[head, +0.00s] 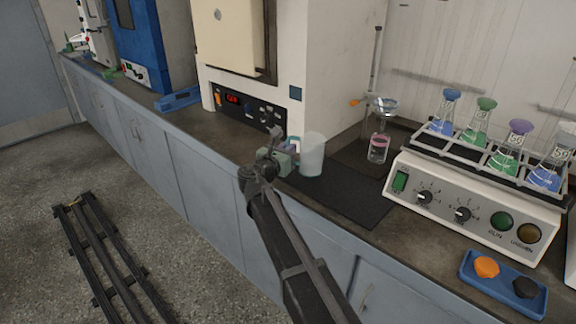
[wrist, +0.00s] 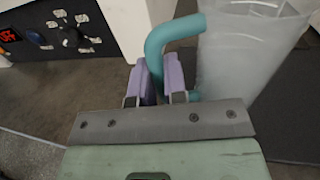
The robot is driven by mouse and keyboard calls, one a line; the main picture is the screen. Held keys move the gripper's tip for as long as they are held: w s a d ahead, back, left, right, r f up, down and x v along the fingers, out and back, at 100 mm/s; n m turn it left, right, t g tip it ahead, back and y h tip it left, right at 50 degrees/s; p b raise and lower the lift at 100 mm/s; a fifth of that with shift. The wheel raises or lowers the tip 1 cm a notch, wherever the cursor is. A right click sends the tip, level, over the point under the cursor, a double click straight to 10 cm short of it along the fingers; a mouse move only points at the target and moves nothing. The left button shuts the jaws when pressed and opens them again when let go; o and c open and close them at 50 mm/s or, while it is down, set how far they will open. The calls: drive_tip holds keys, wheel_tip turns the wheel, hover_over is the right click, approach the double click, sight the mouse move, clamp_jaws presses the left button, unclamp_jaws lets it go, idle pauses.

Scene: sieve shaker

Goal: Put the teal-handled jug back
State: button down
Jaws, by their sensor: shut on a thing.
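The jug (head: 313,156) is a translucent white cup in the middle of the head view, upright over the counter by the left end of a dark mat (head: 345,192). Its teal handle (wrist: 160,45) curves down in the wrist view, with the clear body (wrist: 245,50) to its right. My gripper (wrist: 161,85) has lilac finger pads shut on the handle's lower part. In the head view my gripper (head: 291,150) is just left of the jug and partly hides the handle. I cannot tell whether the jug's base touches the counter.
A white oven (head: 250,105) with a red display stands behind and left. A funnel stand with a pink-liquid flask (head: 378,148) is to the right, then a shaker (head: 470,205) holding several flasks. A blue tray (head: 503,287) with orange and black items lies at front right.

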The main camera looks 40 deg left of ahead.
wheel_tip(320, 180, down, 2)
drive_tip(key=shift+f+b, duration=0.2)
drive_tip(key=shift+b, duration=0.15)
drive_tip(key=shift+r+p, duration=0.3)
drive_tip(key=shift+f, duration=0.2)
drive_tip(key=c, duration=1.2)
unclamp_jaws()
drive_tip(key=shift+o, duration=0.2)
drive_tip(key=shift+r, duration=0.25)
drive_tip(key=s+d, duration=0.1)
drive_tip(key=s, duration=1.1)
drive_tip(key=shift+d, duration=0.3)
